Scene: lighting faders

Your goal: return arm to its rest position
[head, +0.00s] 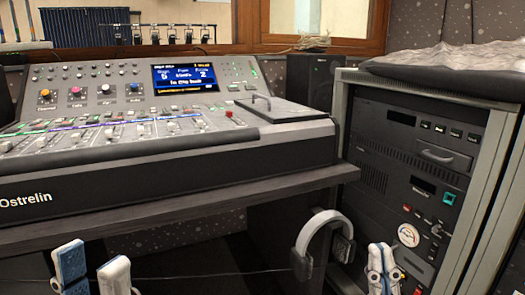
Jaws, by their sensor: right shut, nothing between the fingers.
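My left gripper (94,258) shows at the bottom left, below and in front of the desk edge. Its two blue-and-white fingers stand apart, with nothing seen between them. My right gripper (383,262) shows at the bottom, right of centre, in front of the equipment rack. Its fingers are together and hold nothing. The lighting console (200,165) with its rows of faders (110,136) and lit screen (184,78) sits on the desk. Both grippers are apart from it. Most of both arms is out of view.
White-banded headphones (324,217) hang below the desk (190,207), just left of my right gripper. The equipment rack (385,160) stands at the right, with a grey cloth (450,68) on top. A dark speaker (312,80) stands behind the console. A thin cable crosses low between the grippers.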

